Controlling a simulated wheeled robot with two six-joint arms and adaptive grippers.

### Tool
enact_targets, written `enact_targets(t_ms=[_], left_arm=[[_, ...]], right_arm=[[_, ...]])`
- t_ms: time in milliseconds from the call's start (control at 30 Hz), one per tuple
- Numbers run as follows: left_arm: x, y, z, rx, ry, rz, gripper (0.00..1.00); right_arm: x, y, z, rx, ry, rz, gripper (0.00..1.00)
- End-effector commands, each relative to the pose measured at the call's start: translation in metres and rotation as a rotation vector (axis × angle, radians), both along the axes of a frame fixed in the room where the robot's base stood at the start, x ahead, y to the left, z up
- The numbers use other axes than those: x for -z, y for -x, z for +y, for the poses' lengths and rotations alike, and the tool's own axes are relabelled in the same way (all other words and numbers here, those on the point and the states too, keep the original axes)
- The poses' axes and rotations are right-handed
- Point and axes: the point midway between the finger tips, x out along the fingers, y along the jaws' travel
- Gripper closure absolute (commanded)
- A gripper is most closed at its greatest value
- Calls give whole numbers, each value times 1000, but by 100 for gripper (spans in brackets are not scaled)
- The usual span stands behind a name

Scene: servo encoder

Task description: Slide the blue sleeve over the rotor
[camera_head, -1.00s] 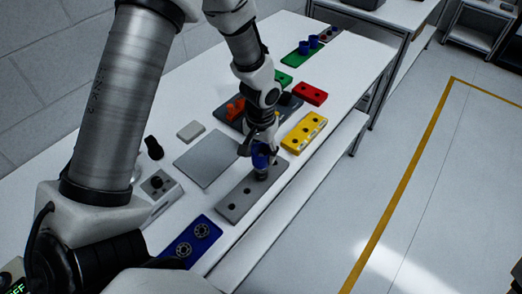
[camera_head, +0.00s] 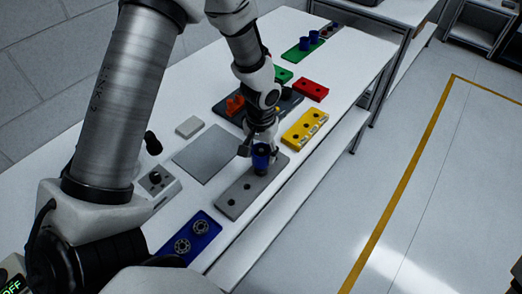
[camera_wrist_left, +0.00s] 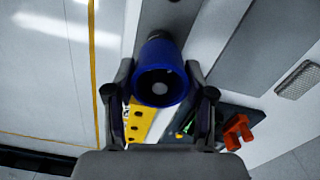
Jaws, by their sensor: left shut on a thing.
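The blue sleeve (camera_head: 261,158) is upright between the fingers of my left gripper (camera_head: 259,146), which is shut on it. In the left wrist view the sleeve (camera_wrist_left: 160,93) sits between the two fingertips (camera_wrist_left: 162,98), its open end facing the camera. A light grey round end shows inside its bore, seemingly the rotor's (camera_wrist_left: 158,88). In the head view, the rotor's dark lower part (camera_head: 261,173) shows below the sleeve on the grey block (camera_head: 241,196). The sleeve appears to be around the rotor's upper part; how deep is hidden. My right gripper is not in view.
A blue block (camera_head: 191,238) with two bearings lies at the near end. A yellow block (camera_head: 304,127), a red block (camera_head: 311,90) and a dark tray with an orange part (camera_head: 235,105) lie beyond the gripper. A flat grey plate (camera_head: 203,153) is left of it.

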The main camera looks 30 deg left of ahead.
Motion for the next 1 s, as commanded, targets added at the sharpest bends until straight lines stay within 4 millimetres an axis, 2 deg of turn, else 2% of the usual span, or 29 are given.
enact_targets(t_ms=[300,567,600,667,700,900,933,967,1000], left_arm=[[12,0,0,0,0,-1,70],[12,0,0,0,0,-1,70],[12,0,0,0,0,-1,43],[12,0,0,0,0,0,22],[12,0,0,0,0,0,17],[12,0,0,0,0,0,17],[12,0,0,0,0,0,14],[12,0,0,0,0,0,3],[12,0,0,0,0,0,0]], right_arm=[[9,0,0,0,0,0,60],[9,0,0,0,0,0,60],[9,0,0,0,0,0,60],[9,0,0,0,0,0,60],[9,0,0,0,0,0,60],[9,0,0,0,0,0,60],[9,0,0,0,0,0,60],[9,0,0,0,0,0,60],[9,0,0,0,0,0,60]])
